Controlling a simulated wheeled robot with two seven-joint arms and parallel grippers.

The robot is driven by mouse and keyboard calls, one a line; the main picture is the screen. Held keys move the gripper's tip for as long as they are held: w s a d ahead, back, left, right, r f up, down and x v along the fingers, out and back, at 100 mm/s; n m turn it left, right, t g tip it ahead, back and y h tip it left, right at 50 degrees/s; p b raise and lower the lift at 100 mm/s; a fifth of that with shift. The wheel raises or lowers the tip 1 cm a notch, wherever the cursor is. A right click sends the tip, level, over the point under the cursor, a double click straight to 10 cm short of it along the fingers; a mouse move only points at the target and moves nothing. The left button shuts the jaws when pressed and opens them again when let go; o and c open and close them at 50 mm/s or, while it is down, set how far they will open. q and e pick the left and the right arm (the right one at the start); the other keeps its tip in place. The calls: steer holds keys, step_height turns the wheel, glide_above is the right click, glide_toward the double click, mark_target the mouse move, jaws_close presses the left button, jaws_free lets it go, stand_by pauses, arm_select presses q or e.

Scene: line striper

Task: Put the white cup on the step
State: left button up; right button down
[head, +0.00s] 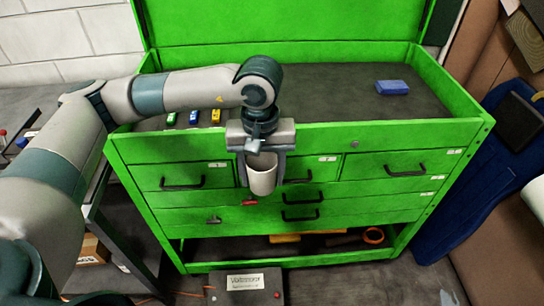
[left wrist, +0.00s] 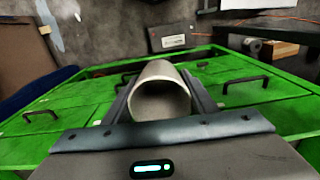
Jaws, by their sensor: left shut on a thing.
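The white cup (head: 262,177) is held in front of the green tool cabinet's drawer fronts. My left gripper (head: 261,170) points down and is shut on it, with a finger on each side. In the left wrist view the cup (left wrist: 161,95) shows its round open end between the two fingers. A dark grey labelled box (head: 245,286) lies on the floor in front of the cabinet, below the cup; I cannot tell whether it is the step. My right gripper is not in view.
The green cabinet (head: 168,217) has handled drawers and an open lower shelf holding tools. Its dark top carries a blue block (head: 392,87) and several small coloured items at left. A grey shelf unit stands at left; a dark blue object (head: 500,150) stands at right.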

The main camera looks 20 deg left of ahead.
mark_target(254, 188)
arm_select(q)
steer(key=s+m, duration=0.1)
steer(key=s+f+m, duration=0.1)
steer(key=m, duration=0.1)
steer(key=s+m, duration=0.1)
steer(key=shift+a+f+m, duration=0.35)
steer(key=shift+a+m, duration=0.05)
steer(key=shift+a, duration=0.1)
